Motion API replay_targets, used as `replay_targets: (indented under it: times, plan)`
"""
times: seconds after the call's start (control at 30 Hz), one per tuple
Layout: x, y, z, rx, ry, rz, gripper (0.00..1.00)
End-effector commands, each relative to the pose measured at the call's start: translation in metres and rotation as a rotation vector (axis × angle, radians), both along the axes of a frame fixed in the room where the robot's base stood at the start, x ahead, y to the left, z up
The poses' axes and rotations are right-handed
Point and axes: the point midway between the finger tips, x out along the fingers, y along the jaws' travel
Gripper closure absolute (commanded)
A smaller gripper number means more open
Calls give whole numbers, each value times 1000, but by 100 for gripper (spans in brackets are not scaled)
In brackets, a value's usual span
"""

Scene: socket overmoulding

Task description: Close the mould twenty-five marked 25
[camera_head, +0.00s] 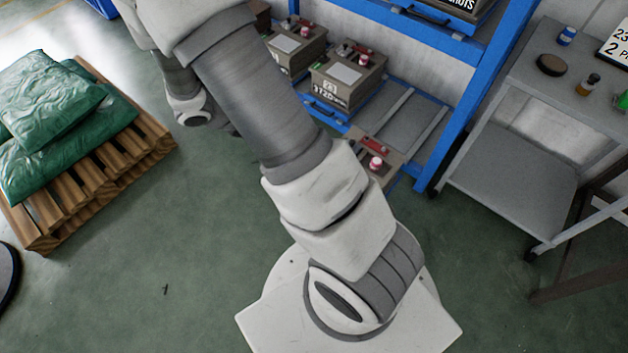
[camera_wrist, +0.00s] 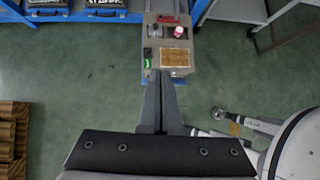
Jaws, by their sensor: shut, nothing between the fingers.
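My gripper (camera_wrist: 161,82) shows in the wrist view with its two dark fingers together and nothing between them. The fingertips appear in front of the near edge of a grey-brown mould box (camera_wrist: 152,38); I cannot tell whether they touch it. The box top carries a red part, a pink-and-white knob, a green part and a tan panel. In the head view, a similar box (camera_head: 398,168) with a red part and a pink-and-white knob is partly hidden by my arm. No 25 marking is readable, so I cannot tell which mould is twenty-five.
A mould marked 3720 (camera_head: 345,82) and another mould (camera_head: 297,50) stand on the blue rack (camera_head: 468,105). A grey trolley (camera_head: 520,165) holds small bottles at right. A wooden pallet (camera_head: 120,150) with green sacks (camera_head: 50,95) is at left. Green floor between is clear.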

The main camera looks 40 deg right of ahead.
Motion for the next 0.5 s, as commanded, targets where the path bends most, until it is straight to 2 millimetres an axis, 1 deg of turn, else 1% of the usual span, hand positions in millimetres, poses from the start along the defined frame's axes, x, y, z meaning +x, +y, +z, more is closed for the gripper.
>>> replay_targets:
  times: [0.03,0.17,0.3,0.47,0.5]
  plan:
    - [1,0,-25,-25,52,59,100]
    - [5,-1,-74,-84,180,221,100]
    - [5,-2,-128,-142,323,400,100]
    - [-3,-4,-191,-200,494,603,100]
    - [-6,-5,-207,-212,538,655,100]
